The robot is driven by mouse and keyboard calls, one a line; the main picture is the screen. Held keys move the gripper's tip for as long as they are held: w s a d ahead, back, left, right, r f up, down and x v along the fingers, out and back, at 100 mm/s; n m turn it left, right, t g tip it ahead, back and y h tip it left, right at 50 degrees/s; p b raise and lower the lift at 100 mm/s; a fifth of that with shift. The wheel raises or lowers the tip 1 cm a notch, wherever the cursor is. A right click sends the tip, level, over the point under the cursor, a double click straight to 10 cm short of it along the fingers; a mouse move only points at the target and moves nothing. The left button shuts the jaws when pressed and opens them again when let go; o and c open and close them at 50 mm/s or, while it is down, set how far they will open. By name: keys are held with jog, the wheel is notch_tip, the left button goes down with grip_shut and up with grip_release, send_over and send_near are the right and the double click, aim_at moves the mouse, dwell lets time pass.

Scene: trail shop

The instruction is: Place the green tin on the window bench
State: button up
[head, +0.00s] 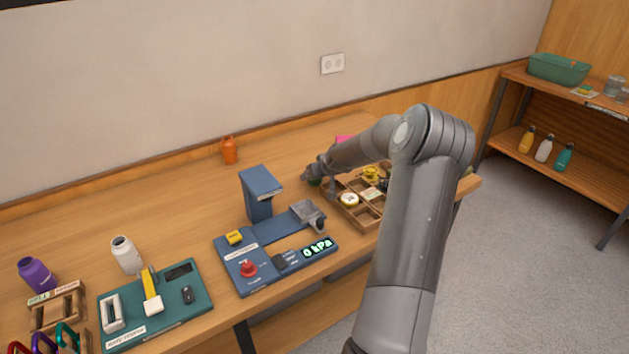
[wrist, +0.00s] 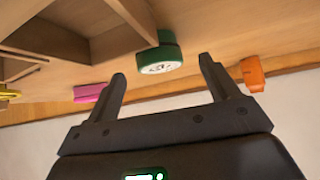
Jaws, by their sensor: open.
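The green tin (wrist: 160,55), round with a pale printed face, stands on the wooden bench top just outside the divided wooden tray. In the wrist view it lies just past my fingertips, in line with the gap between them. My gripper (wrist: 162,70) is open and empty. In the head view my gripper (head: 318,177) is low over the bench at the tray's left end, and only a sliver of green (head: 314,182) shows under it. No window is in view, so I cannot tell which surface is the window bench.
The wooden tray (head: 342,198) holds several small tins. An orange bottle (head: 229,151) stands near the wall, and a pink item (wrist: 90,93) is beside the tray. A blue press device (head: 258,195) stands left of my gripper. A wooden shelf unit (head: 560,95) is at far right.

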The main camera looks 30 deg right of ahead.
jog(key=x, duration=0.3)
jog(key=shift+w+f, duration=0.2)
jog(key=shift+f, duration=0.1)
jog(key=shift+c, duration=0.4)
jog(key=c, duration=1.1)
jog(key=shift+o, duration=0.2)
jog(key=shift+r, duration=0.15)
